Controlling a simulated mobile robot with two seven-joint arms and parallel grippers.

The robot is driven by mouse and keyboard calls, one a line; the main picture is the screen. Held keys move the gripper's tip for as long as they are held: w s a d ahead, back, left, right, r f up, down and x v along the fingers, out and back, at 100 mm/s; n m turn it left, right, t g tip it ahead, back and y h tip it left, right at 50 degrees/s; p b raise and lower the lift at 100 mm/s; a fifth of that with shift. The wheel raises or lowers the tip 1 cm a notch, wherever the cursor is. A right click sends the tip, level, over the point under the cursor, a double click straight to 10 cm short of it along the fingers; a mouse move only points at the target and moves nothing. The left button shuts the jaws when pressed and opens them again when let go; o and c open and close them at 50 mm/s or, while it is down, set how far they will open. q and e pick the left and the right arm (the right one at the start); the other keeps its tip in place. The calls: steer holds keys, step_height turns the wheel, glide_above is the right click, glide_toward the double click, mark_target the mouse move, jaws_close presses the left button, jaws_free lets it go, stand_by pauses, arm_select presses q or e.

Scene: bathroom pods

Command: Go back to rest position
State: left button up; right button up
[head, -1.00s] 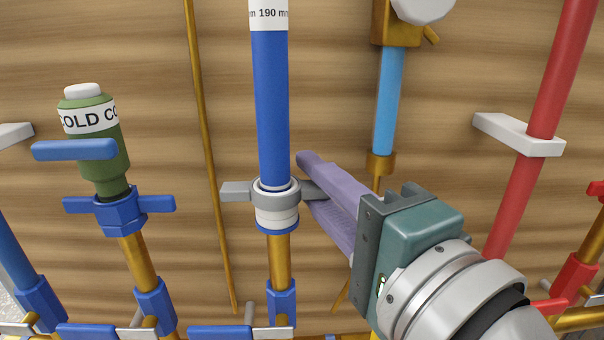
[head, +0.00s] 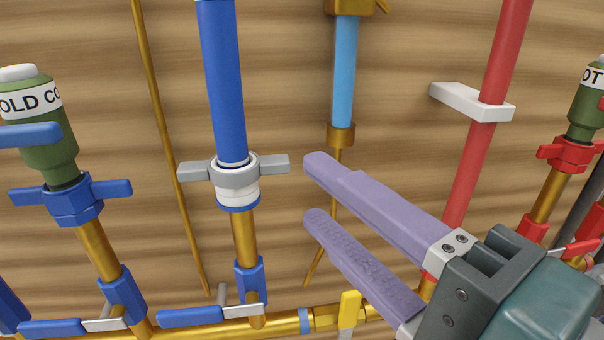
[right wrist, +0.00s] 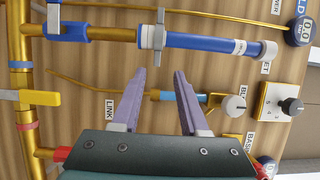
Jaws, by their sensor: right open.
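My right gripper (head: 306,190) is open and empty. Its two purple fingers point left toward the blue pipe (head: 222,80) and its grey winged collar (head: 235,175), with a gap between fingertips and collar. My left gripper is not in view.
A green COLD valve (head: 45,120) stands at left and a similar valve (head: 588,105) at right. A red pipe (head: 490,120) with a white bracket (head: 470,103) rises behind my right arm. A brass pipe with a yellow lever (head: 349,308) runs along the bottom.

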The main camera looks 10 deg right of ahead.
steer(key=shift+v, duration=0.85)
